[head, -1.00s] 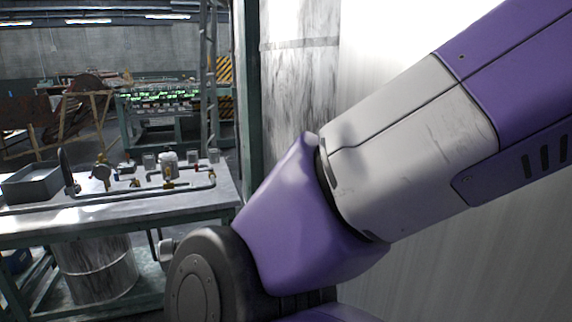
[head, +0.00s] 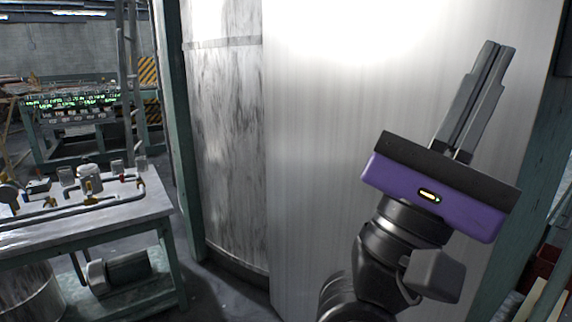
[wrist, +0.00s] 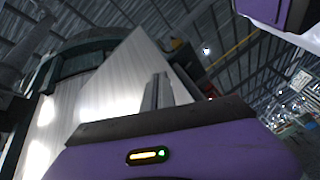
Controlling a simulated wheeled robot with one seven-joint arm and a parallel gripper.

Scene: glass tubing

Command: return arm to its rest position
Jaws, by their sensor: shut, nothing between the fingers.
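My gripper (head: 493,52) is at the right of the head view, with its dark grey fingers pointing up. The fingers are together and nothing is between them. Below them are its black and purple body and the black wrist joints. In the wrist view, the gripper (wrist: 158,80) points up past the metal panel toward the roof. The rest of my arm is mostly below or outside the head view.
A tall metal panel (head: 330,150) stands behind my gripper. A workbench (head: 120,212) with pipes and fittings (head: 90,190) is at the left, apart from my gripper. Another bench (head: 75,125) with green lights stands farther back. Bare floor (head: 225,290) shows between workbench and panel.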

